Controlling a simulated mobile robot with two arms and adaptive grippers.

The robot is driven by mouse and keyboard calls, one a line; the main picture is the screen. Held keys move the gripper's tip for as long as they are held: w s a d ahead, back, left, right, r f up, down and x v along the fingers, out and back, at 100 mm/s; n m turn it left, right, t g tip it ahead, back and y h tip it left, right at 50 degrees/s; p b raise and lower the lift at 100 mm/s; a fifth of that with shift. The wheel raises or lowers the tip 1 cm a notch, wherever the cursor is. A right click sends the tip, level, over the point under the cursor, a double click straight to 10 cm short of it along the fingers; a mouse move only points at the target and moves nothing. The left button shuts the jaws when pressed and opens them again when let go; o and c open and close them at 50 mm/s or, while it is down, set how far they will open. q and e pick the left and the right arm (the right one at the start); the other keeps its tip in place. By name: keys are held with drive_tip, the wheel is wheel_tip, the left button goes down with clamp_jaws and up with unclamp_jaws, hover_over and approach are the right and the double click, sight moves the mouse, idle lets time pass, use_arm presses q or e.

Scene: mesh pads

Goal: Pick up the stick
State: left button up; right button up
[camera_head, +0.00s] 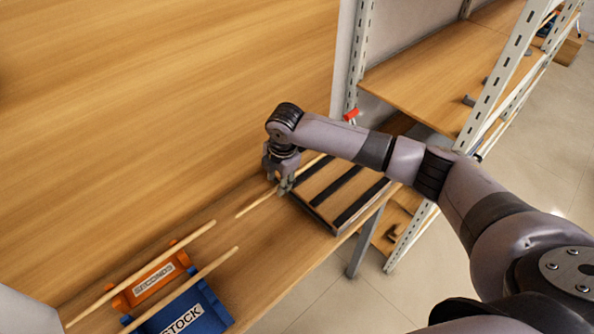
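A thin light-wood stick (256,203) lies slanted over the wooden bench top, its near end left of the slatted rack. My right gripper (284,188) reaches down at this stick, with its fingertips at or around it. The fingers hide part of the stick, and I cannot tell whether they are closed on it. Two more sticks lie at the lower left, one (185,243) across the orange bin and one (215,262) across the blue bin. My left gripper is not in view.
The orange bin (153,281) is labelled SECONDS and the blue bin (213,310) STOCK. A dark-slatted wooden rack (325,212) sits right of my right gripper. A wooden panel (150,100) rises behind the bench. Metal shelving (485,95) stands at the right.

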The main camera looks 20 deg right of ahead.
drive_tip(key=shift+w+f, duration=0.2)
drive_tip(key=shift+f, duration=0.9)
clamp_jaws()
